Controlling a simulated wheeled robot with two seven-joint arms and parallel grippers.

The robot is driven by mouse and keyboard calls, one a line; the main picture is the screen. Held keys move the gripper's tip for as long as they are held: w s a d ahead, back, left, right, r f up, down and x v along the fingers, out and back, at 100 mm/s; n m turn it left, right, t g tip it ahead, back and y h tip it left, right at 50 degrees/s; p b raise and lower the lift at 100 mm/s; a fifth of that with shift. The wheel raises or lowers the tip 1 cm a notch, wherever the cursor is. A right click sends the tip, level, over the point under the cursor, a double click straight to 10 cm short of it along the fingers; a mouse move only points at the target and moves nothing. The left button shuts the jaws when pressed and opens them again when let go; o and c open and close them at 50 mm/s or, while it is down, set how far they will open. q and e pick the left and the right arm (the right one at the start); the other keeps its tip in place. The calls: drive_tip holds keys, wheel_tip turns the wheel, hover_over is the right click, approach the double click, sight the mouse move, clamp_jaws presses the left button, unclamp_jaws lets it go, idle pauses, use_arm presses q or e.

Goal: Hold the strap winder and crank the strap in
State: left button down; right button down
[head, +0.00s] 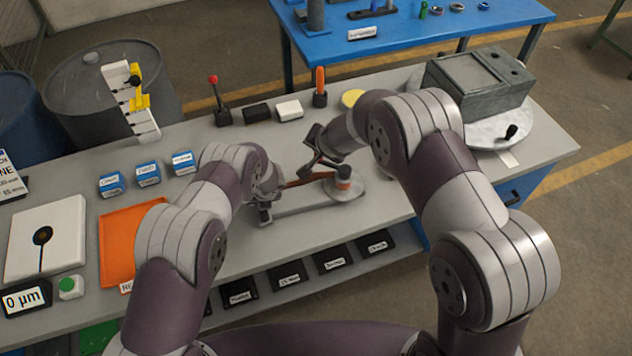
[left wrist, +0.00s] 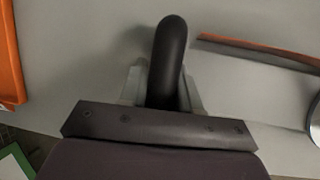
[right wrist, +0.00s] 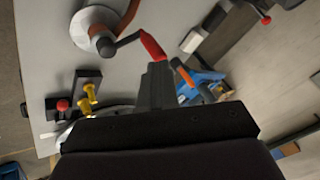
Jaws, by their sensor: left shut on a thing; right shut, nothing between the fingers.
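The strap winder (head: 303,201) lies on the grey bench, with a round spool (head: 352,190) at its right end. An orange strap (head: 308,180) runs left from the spool; it also shows in the left wrist view (left wrist: 255,48). My left gripper (head: 264,208) is shut on the winder's dark rounded handle (left wrist: 171,60). My right gripper (right wrist: 157,70) is shut and empty. In the right wrist view its tips are just short of the crank's red grip (right wrist: 153,45); I cannot tell whether they touch. The spool and dark crank arm show beyond.
An orange tray (head: 118,245) and small blue boxes (head: 148,174) are left of the winder. Behind stand a red-knobbed lever (head: 221,112) and an orange-handled tool (head: 320,88). A grey box (head: 478,82) on a round plate is at the right.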

drive_tip(key=c, duration=0.8)
unclamp_jaws()
drive_tip(key=shift+w+a+f, duration=0.1)
drive_tip(key=shift+a+f, duration=0.1)
drive_tip(key=shift+f, duration=0.25)
drive_tip(key=shift+w+a+f, duration=0.1)
drive_tip(key=shift+a+f, duration=0.1)
drive_tip(key=shift+f, duration=0.25)
drive_tip(key=shift+c, duration=0.2)
drive_tip(key=w+a+n+g, duration=0.2)
drive_tip(key=w+a+n, duration=0.3)
drive_tip(key=a, duration=0.1)
drive_tip(key=d+m+g+h, duration=0.1)
drive_tip(key=d+m+h, duration=0.15)
drive_tip(key=d, duration=0.35)
drive_tip(key=shift+h, duration=0.35)
drive_tip(key=x, duration=0.5)
drive_tip(key=w+x, duration=0.1)
drive_tip(key=x, duration=0.5)
drive_tip(key=shift+w+d+r, duration=0.1)
drive_tip(key=shift+w+r, duration=0.05)
drive_tip(key=shift+r, duration=0.05)
clamp_jaws()
